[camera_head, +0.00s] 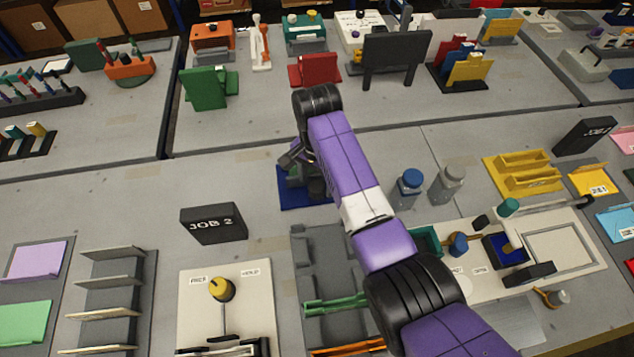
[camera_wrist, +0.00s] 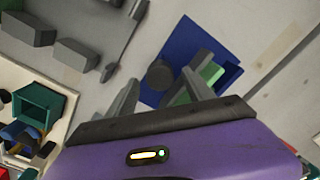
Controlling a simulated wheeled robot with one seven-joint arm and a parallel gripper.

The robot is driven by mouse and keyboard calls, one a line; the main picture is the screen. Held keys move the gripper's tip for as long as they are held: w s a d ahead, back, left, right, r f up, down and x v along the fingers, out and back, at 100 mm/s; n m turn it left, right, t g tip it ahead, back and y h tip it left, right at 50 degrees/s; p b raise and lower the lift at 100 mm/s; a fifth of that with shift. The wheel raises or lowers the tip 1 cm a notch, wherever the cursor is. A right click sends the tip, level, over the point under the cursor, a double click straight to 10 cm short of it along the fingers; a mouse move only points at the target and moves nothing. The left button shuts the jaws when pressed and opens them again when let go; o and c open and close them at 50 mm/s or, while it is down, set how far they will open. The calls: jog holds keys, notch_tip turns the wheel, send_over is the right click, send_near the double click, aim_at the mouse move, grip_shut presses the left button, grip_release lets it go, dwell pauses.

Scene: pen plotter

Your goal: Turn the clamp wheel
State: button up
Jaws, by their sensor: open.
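My gripper (camera_wrist: 160,95) is open, with its two grey fingers apart and nothing seen between them. In the head view my gripper (camera_head: 293,160) is over a blue base (camera_head: 300,197) behind my purple arm. In the wrist view this blue base (camera_wrist: 183,42) carries a dark grey round knob (camera_wrist: 160,75) and a grey and green block (camera_wrist: 208,75). The knob lies just beyond the gap between the fingers; I cannot tell whether they touch it. No part is labelled as the clamp wheel. A blue knob (camera_head: 458,244) stands on the cream board to the right.
A black JOB 2 sign (camera_head: 214,223) stands left of the blue base. Two grey bottles, one blue-capped (camera_head: 410,186), stand to its right. A yellow rack (camera_head: 523,172) is farther right. A yellow knob (camera_head: 221,288) is on a cream panel in front.

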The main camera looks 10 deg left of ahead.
jog(key=shift+f, duration=1.25)
grip_shut()
jog(key=shift+n, duration=0.3)
jog(key=n+p, duration=0.1)
jog(key=n, duration=0.4)
jog(key=shift+r, duration=0.1)
jog(key=n, duration=0.5)
jog(key=shift+p, duration=0.35)
jog(key=shift+n, duration=0.3)
